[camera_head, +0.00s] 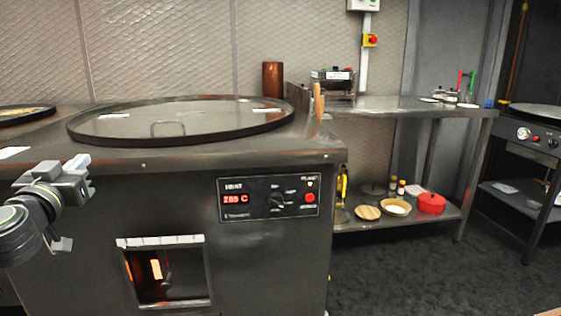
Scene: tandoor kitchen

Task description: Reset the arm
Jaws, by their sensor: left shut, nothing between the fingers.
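My left gripper (78,178) is at the left of the head view, at the end of my grey arm with a green ring. Its fingers are shut with nothing between them. It hangs in front of the steel tandoor's front face, a little below the counter top, and looks clear of it. My right gripper is not in view.
The tandoor counter (290,150) carries a large round lid (185,118) with a handle. Its front has a control panel (268,197) and an open glowing hatch (165,272). Dark floor lies free there.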

